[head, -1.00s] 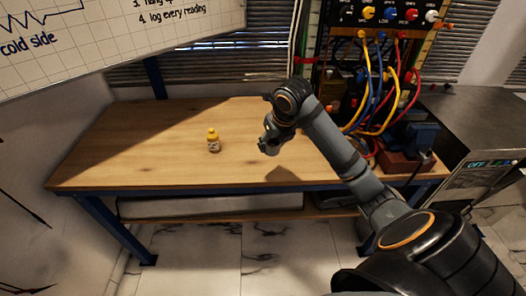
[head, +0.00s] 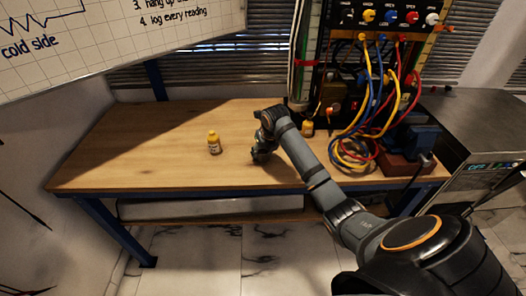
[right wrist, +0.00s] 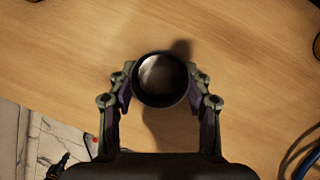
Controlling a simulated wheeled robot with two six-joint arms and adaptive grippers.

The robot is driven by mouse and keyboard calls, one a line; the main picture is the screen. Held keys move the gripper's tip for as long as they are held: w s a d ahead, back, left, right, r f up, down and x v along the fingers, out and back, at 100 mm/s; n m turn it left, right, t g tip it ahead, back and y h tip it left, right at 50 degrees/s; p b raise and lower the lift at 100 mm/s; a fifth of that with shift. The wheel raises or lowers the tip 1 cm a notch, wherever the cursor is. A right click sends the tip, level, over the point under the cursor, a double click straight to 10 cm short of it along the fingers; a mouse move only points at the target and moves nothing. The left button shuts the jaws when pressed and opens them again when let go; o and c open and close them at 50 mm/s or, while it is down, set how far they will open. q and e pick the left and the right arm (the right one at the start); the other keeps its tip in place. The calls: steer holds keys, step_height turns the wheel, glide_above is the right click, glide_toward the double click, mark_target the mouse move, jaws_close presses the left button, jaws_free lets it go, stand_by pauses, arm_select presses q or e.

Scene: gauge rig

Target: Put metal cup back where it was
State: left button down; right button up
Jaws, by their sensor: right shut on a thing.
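The metal cup (right wrist: 160,80) shows in the right wrist view as a round, dark-rimmed cup seen from above, with a shiny grey inside that looks empty. The two fingers of my right gripper (right wrist: 162,92) are closed against its sides. In the head view my right gripper (head: 260,152) is low over the middle of the wooden bench (head: 130,165). The cup is mostly hidden there behind the gripper. I cannot tell whether its base touches the bench top. My left gripper is not in view.
A yellow-capped bottle (head: 214,144) stands on the bench left of my right gripper. Another small yellow bottle (head: 307,128) stands behind my forearm. Coloured hoses (head: 360,130) and a blue vise (head: 412,138) crowd the right side. The left part of the bench is clear.

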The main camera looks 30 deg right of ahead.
steer(key=shift+f, duration=0.15)
steer(key=o, duration=1.3)
steer(key=shift+c, duration=0.2)
steer(key=shift+r, duration=0.45)
steer(key=v, duration=1.1)
steer(key=shift+s+r, duration=0.15)
steer(key=shift+r, duration=0.15)
